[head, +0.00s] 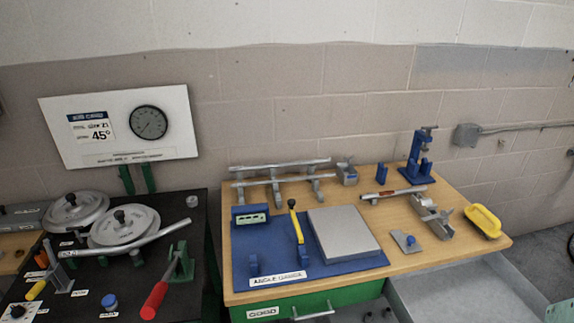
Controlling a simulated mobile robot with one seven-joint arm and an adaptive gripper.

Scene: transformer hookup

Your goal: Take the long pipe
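Two long grey pipes lie across a rack at the back left of the wooden bench, the rear pipe (270,166) and the front pipe (262,182). They run nearly parallel, left to right, and look close in length. Another grey pipe (150,238) lies at a slant over the black table at left, by the round grey discs. A shorter pipe (398,192) with a red part lies at the bench's right. I cannot tell for sure which one is called the long pipe. My gripper is not in view.
The wooden bench (459,244) holds a blue mat (245,262) with a grey plate (343,235) and a yellow-handled tool (296,222). The wall is close behind the rack.

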